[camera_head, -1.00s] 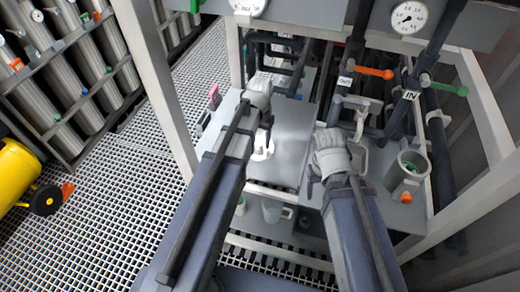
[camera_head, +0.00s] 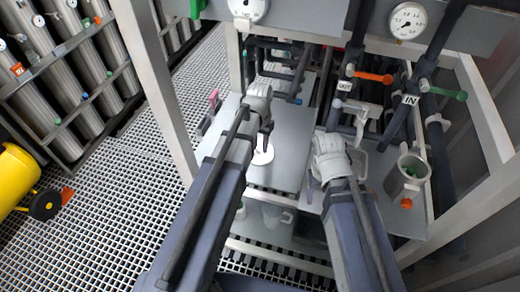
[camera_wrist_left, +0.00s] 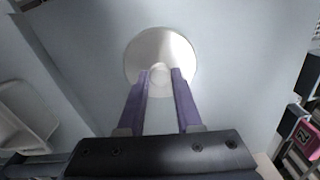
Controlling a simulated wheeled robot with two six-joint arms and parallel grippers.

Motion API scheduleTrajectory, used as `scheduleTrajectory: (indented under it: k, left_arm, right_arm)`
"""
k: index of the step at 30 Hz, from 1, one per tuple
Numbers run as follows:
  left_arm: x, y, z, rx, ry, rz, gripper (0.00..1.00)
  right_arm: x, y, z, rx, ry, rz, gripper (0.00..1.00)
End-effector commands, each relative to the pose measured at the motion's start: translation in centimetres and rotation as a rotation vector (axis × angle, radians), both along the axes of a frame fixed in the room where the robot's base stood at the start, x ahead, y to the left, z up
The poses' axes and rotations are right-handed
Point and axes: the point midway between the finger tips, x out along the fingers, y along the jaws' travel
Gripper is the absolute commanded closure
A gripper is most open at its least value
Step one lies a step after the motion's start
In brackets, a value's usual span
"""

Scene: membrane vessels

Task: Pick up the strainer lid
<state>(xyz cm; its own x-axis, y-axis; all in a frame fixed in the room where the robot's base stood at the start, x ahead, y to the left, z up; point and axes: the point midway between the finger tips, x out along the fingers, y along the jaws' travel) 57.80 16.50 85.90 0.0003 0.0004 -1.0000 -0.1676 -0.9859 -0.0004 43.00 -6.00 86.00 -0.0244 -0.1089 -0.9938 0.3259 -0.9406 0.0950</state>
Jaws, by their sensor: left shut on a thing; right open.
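The strainer lid is a pale round disc with a small central knob. In the head view the strainer lid (camera_head: 262,157) shows at the tip of my left gripper (camera_head: 264,146), over the grey table top. In the left wrist view the lid (camera_wrist_left: 181,49) is seen from above, and the purple fingers of my left gripper (camera_wrist_left: 159,77) are shut on its knob. I cannot tell whether the lid touches the table or hangs just above it. My right gripper (camera_head: 317,186) is open above the right part of the table, its fingers mostly hidden by the hand and arm.
A grey cylindrical vessel (camera_head: 407,176) with an orange plug stands at the right. Pipes with an orange handle (camera_head: 373,77) and a green handle (camera_head: 448,94) rise behind. A white frame post (camera_head: 150,85) stands left. A pale jug (camera_head: 275,214) sits below the table top.

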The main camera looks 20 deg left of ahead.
Motion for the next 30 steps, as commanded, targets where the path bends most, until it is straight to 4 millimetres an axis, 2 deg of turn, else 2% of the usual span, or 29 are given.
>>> scheduleTrajectory:
  k: [8,24,30]
  left_arm:
    - [0.0,0.0,1.6,0.000,0.000,0.000,1.00]
    - [0.0,0.0,9.2,0.000,0.000,0.000,1.00]
    - [0.0,0.0,10.1,0.000,0.000,0.000,1.00]
  right_arm:
    - [0.0,0.0,1.6,0.000,0.000,0.000,0.34]
    - [0.0,0.0,9.2,0.000,0.000,0.000,0.34]
    - [0.0,0.0,10.1,0.000,0.000,0.000,0.34]
